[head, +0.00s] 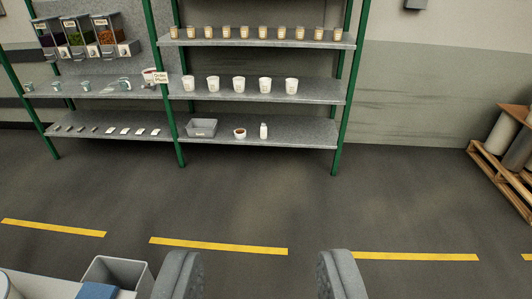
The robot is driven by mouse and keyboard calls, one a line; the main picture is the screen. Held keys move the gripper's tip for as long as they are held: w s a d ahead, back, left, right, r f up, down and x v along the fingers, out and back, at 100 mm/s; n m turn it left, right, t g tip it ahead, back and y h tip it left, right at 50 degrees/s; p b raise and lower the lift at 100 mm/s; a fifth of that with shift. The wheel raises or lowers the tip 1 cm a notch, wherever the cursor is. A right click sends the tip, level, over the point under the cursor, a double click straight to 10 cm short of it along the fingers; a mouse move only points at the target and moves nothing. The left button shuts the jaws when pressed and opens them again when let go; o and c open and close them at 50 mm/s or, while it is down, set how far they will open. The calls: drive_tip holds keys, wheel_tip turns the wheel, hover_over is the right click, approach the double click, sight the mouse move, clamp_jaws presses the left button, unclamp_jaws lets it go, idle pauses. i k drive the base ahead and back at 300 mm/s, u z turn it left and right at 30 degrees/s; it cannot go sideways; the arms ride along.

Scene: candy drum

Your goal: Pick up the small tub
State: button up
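Small tan tubs with pale rims (246,32) stand in a row on the top shelf of the green-posted rack. Larger white tubs (239,83) stand in a row on the shelf below. Small teal-grey cups (57,87) stand on the left middle shelf. I cannot tell which of these is the small tub. My gripper (259,272) shows at the bottom edge, its two grey fingers wide apart with only floor between them. It is open and empty, far in front of the rack and touching nothing.
The lower shelf holds a grey bin (202,128), a brown-filled bowl (240,133) and a white bottle (263,131). Candy dispensers (77,38) hang at upper left. A pallet with rolls (497,178) stands at right.

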sight(265, 83)
drive_tip(key=i, duration=3.15)
drive_tip(key=z, duration=0.15)
